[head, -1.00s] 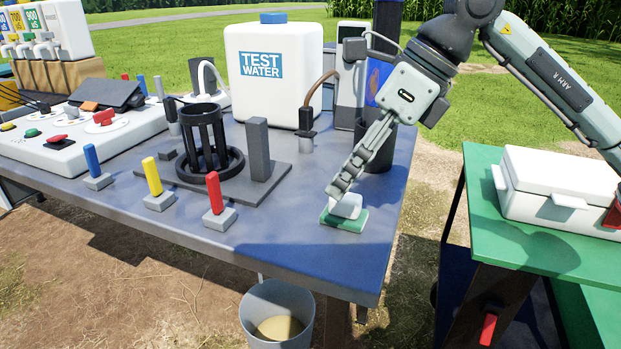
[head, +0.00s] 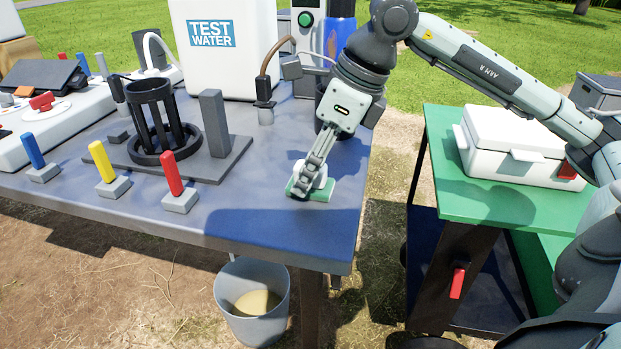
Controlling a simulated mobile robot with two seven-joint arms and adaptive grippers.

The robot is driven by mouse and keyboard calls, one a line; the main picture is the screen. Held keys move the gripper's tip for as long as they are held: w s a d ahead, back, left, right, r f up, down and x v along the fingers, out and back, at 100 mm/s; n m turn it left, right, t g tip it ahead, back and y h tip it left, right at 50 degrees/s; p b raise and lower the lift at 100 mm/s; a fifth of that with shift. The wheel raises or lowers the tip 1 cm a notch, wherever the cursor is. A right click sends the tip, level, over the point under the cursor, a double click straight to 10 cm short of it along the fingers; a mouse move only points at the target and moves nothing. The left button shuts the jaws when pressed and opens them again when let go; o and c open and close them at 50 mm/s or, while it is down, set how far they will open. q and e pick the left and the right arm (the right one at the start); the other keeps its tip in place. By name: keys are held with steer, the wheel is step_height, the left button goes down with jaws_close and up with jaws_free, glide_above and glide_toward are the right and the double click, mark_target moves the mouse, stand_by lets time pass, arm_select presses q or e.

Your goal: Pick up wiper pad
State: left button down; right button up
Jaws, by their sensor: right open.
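The wiper pad (head: 325,191) is a green flat pad with a white block on top. It lies on the blue table near its right edge. My right gripper (head: 303,188) reaches down over the pad from above, with its fingers at the white block and the pad's left part. It is open; the fingers hide part of the pad, and I cannot tell whether they touch it. My left gripper is not in view.
Red (head: 175,180), yellow (head: 106,169) and blue (head: 36,158) upright handles stand left on the table (head: 240,205). A black round holder (head: 158,125) is behind them. A bucket (head: 252,300) stands below the front edge. A green cart (head: 470,200) with a white cooler (head: 510,150) is at right.

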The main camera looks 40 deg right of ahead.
steer(key=shift+c, duration=0.5)
steer(key=c, duration=1)
steer(key=shift+c, duration=0.2)
